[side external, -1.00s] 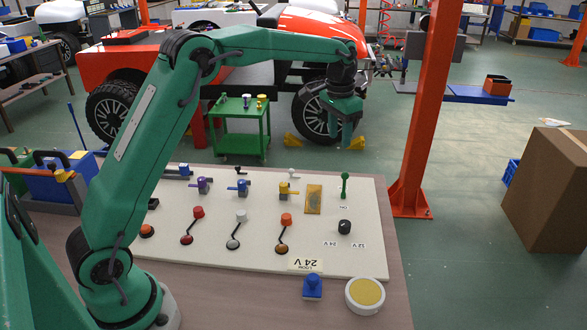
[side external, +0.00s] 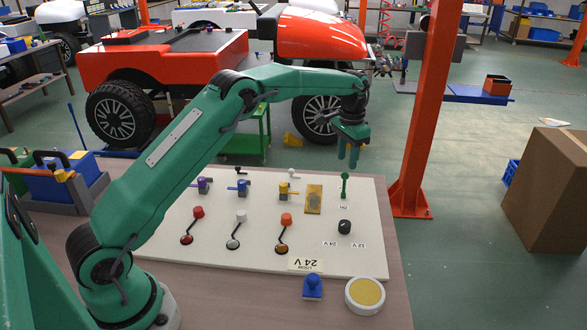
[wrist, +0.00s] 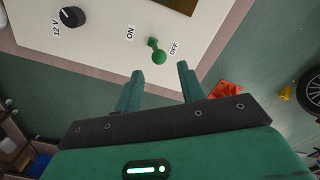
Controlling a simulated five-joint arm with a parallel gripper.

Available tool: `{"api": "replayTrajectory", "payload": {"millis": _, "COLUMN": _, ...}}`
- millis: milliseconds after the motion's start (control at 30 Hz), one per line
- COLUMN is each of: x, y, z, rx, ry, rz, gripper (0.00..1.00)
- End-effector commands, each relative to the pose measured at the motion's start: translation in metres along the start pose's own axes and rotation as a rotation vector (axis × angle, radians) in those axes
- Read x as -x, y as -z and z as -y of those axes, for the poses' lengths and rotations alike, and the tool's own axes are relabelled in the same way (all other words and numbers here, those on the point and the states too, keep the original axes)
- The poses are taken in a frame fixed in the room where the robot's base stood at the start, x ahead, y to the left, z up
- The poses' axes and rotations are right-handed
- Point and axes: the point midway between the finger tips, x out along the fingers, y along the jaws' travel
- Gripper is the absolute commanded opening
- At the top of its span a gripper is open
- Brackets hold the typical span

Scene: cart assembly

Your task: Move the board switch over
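The board switch (side external: 344,185) is a green lever with a round knob, near the right back corner of the white board (side external: 365,255). It shows in the wrist view (wrist: 157,52) between an ON label and an OFF label. I cannot tell for sure to which side it leans. My gripper (side external: 348,160) hangs above and slightly behind the switch in the side view, pointing down. In the wrist view my gripper (wrist: 160,70) has its two fingers apart with nothing between them. The switch lies just beyond the fingertips, not touched.
A black knob (side external: 344,227) marked 12 V and 24 V is in front of the switch. A tan plate (side external: 314,198) and several coloured levers lie to its left. A blue stamp (side external: 312,287) and a round yellow-topped tin (side external: 366,295) stand near the front. An orange post (side external: 425,120) rises at right.

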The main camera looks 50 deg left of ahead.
Motion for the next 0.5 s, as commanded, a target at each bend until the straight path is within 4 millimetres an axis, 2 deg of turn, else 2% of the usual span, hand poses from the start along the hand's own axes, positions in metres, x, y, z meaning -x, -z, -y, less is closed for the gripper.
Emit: {"api": "replayTrajectory", "payload": {"millis": 500, "x": -0.058, "y": -0.001, "z": -0.001, "rx": 0.000, "ry": 0.000, "rz": 0.002, "gripper": 0.39}}
